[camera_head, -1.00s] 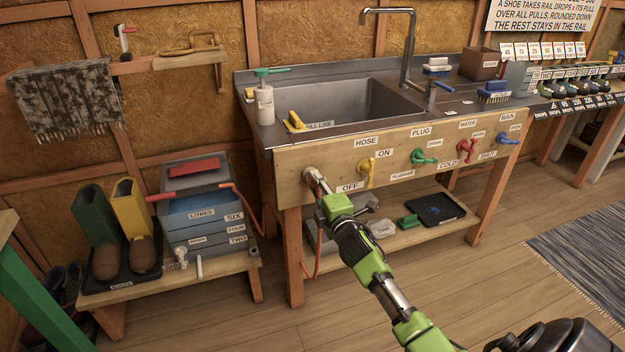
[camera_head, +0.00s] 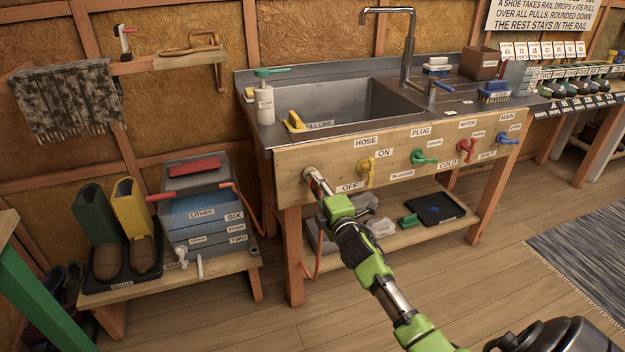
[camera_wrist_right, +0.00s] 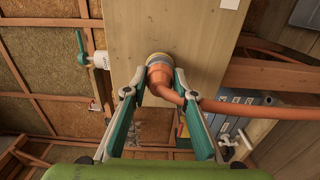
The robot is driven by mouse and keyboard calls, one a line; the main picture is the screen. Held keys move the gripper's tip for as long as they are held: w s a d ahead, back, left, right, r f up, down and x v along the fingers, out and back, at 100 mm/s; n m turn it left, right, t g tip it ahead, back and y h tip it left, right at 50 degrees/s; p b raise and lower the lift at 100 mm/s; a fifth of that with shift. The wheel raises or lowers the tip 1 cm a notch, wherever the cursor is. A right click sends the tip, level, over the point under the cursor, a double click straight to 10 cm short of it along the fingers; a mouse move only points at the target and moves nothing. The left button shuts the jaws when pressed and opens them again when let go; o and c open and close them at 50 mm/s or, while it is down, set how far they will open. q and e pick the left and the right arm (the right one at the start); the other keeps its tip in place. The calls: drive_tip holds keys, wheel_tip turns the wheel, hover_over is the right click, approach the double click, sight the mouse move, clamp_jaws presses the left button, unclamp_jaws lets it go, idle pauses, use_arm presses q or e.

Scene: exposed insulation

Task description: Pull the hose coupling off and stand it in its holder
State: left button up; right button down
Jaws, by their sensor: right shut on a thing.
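The orange hose coupling (camera_wrist_right: 160,75) sits against the wooden panel at a pale, brass-coloured fitting (camera_wrist_right: 157,58) in the right wrist view. An orange hose (camera_wrist_right: 235,108) runs from it to the right. My right gripper (camera_wrist_right: 158,86) is shut on the coupling, one finger on each side. In the head view my right gripper (camera_head: 316,183) is at the left end of the sink's front panel (camera_head: 330,160), below the HOSE label, and mostly hides the coupling. I cannot make out the coupling's holder with certainty. My left gripper is not in view.
A yellow tap handle (camera_head: 367,171) is close to the right of my gripper. A bench at left holds the blue-grey LITRES box (camera_head: 203,219) and boots (camera_head: 131,210). The lower shelf (camera_head: 400,247) carries a black tray (camera_head: 436,208).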

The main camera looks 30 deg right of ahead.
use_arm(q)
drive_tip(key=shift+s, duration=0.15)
use_arm(e)
drive_tip(key=shift+s, duration=0.15)
drive_tip(key=shift+s+a, duration=0.1)
drive_tip(key=shift+s, duration=0.05)
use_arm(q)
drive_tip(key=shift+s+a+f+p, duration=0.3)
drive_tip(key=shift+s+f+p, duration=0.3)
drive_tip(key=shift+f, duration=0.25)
use_arm(e)
drive_tip(key=shift+v, duration=1.05)
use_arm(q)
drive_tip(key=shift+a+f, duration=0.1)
use_arm(e)
drive_tip(key=shift+w, duration=0.7)
use_arm(q)
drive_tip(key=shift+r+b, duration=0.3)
drive_tip(key=shift+b, duration=0.05)
use_arm(e)
drive_tip(key=shift+w+d, duration=0.3)
drive_tip(key=shift+w, duration=0.2)
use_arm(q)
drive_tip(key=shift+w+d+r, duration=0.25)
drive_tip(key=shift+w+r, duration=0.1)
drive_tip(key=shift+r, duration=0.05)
use_arm(e)
drive_tip(key=shift+w+d, duration=0.15)
drive_tip(key=shift+w, duration=0.45)
